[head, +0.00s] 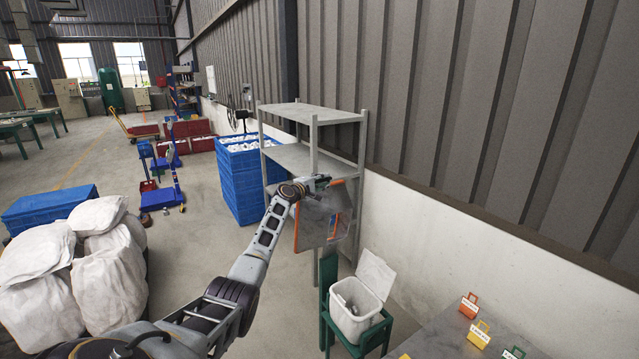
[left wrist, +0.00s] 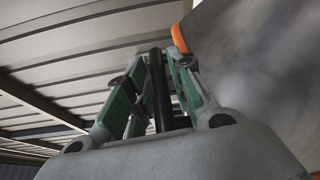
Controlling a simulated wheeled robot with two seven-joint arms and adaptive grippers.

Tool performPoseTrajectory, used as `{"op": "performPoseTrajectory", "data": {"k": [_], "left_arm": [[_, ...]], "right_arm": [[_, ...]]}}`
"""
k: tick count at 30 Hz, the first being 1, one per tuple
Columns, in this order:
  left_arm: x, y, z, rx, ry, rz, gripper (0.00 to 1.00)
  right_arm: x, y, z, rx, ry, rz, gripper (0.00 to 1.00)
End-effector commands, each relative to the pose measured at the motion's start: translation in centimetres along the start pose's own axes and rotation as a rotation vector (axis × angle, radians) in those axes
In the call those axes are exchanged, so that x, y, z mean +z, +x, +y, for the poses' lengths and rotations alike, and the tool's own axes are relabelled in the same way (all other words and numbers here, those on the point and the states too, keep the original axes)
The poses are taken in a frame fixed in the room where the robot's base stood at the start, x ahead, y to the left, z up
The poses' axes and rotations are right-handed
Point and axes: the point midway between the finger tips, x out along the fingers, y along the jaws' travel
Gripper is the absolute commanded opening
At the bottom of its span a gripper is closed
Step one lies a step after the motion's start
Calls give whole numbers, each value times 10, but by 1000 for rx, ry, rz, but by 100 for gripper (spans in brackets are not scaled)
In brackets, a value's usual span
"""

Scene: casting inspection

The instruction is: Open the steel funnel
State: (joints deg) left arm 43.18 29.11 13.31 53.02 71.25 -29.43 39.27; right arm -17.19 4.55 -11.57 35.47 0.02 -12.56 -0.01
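A grey metal thing with an orange edge (head: 310,230), which I take to be the steel funnel, is in front of the grey shelf rack in the head view. My left gripper (head: 322,182) is at its top edge. In the left wrist view, the fingers with green pads (left wrist: 155,75) stand on either side of a black bar (left wrist: 160,90). I cannot tell whether both pads touch the bar. A blurred grey surface (left wrist: 260,75) with an orange edge (left wrist: 179,38) fills the right side, close to the fingers. My right gripper is not in view.
The grey shelf rack (head: 314,150) stands against the wall. A white bin (head: 355,308) with a raised lid sits on a green stand below. A table (head: 440,335) with coloured tags is at lower right. White sacks (head: 108,285) stand at left; open floor lies between.

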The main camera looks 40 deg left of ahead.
Motion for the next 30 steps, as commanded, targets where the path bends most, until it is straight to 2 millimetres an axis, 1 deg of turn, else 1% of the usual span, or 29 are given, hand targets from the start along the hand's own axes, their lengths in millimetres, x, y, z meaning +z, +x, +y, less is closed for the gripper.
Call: {"op": "performPoseTrajectory", "data": {"k": [5, 11, 30], "left_arm": [[0, -2, -1, -1, 0, 0, 23], [-1, -9, -1, 0, 2, 0, 23], [-1, -48, -1, 0, 1, 0, 23]], "right_arm": [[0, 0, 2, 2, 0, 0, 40], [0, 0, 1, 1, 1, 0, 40], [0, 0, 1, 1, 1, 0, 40]]}}
